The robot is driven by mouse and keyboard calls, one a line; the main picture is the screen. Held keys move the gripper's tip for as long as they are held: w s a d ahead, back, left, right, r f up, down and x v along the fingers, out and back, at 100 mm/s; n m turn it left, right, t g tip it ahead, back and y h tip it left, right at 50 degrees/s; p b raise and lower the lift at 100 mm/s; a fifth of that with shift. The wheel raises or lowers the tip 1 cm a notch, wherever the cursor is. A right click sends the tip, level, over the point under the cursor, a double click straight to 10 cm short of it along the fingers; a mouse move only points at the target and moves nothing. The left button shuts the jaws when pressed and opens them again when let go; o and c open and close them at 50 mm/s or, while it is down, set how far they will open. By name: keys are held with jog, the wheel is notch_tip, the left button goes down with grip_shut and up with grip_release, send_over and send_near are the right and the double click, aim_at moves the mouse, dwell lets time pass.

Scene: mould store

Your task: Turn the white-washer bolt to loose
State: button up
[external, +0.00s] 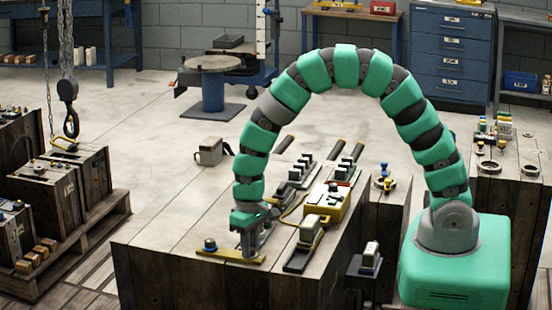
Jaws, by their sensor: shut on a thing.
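My gripper (249,252) points straight down over the right end of a yellow bar (230,255) on the front left of the wooden block-like bench. Its jaws are shut on what seems to be a bolt at that end. The jaws hide most of it, so its washer colour and how far it is turned cannot be told.
A yellow box with buttons (327,201), a dark clamp-like piece (304,248) and rows of small parts (302,169) stand right of and behind my gripper. A chain hook (71,123) hangs over crates at left. The bench top (175,225) left of the bar is clear.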

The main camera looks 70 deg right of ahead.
jog(key=n, duration=0.4)
jog(key=shift+n+p, duration=0.3)
jog(key=shift+p, duration=0.1)
jog(key=n+p, duration=0.1)
jog(key=n, duration=0.2)
jog(key=shift+s+n, duration=0.1)
jog(key=shift+n, duration=0.3)
jog(key=n+p, duration=0.2)
jog(key=n, duration=0.5)
jog(key=n+p, duration=0.2)
jog(key=n, duration=0.1)
jog(key=shift+n, duration=0.4)
jog(key=n+p, duration=0.1)
jog(key=n, duration=0.2)
jog(key=shift+n+p, duration=0.3)
jog(key=shift+p, duration=0.1)
jog(key=n+p, duration=0.2)
jog(key=n, duration=0.1)
jog(key=shift+f+n+p, duration=0.1)
jog(key=shift+n+p, duration=0.55)
jog(key=shift+n, duration=1.15)
